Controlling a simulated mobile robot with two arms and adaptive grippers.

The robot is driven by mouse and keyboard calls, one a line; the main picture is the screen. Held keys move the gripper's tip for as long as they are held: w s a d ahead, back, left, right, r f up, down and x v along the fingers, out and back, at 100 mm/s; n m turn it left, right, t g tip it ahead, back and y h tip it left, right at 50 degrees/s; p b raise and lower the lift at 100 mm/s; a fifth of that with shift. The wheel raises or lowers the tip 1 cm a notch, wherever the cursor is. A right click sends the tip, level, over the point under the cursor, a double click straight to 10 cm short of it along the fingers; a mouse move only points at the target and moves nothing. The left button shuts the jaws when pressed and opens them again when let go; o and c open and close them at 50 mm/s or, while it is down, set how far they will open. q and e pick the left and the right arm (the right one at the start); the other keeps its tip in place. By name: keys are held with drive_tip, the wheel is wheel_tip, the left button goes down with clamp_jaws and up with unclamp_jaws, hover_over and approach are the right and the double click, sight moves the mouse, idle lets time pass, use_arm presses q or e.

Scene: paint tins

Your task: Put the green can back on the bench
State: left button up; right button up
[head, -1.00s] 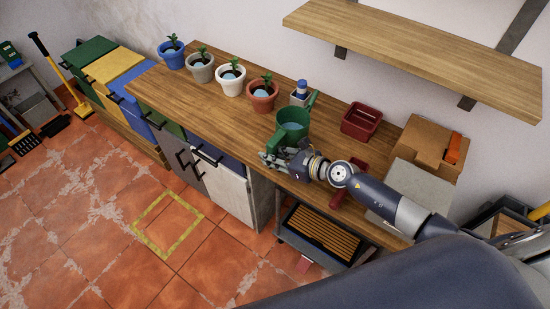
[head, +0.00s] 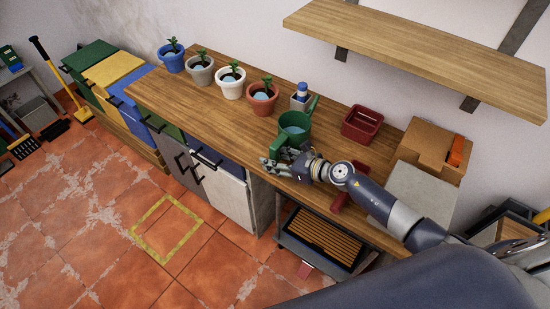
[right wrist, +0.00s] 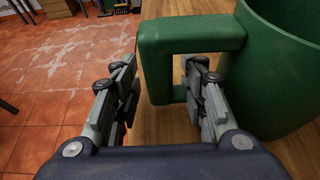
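The green can (head: 295,124) is a watering can with a spout and a squared handle. It appears to stand upright on the wooden bench (head: 215,103), near the front edge. My right gripper (head: 276,162) is at its handle, on the near side. In the right wrist view the gripper (right wrist: 158,95) is open, with its fingers apart on either side of the handle's upright bar (right wrist: 156,65). The right finger shows at the handle's opening. Gaps remain beside the bar. The can's body (right wrist: 283,75) is to the right. My left gripper is not in view.
Several potted plants, such as the terracotta one (head: 263,98), stand left of the can. A small pot with a blue-topped bottle (head: 301,95) is behind it. A red bin (head: 361,123) and cardboard box (head: 430,150) are to the right. A shelf (head: 420,55) overhangs the back.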

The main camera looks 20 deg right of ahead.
drive_tip(key=shift+f, duration=0.25)
drive_tip(key=b+v, duration=0.1)
drive_tip(key=v, duration=0.8)
drive_tip(key=shift+s+b, duration=0.3)
drive_tip(key=shift+b, duration=0.1)
drive_tip(key=shift+s+d+r, duration=0.35)
drive_tip(key=shift+s+r, duration=0.05)
drive_tip(key=shift+s, duration=0.1)
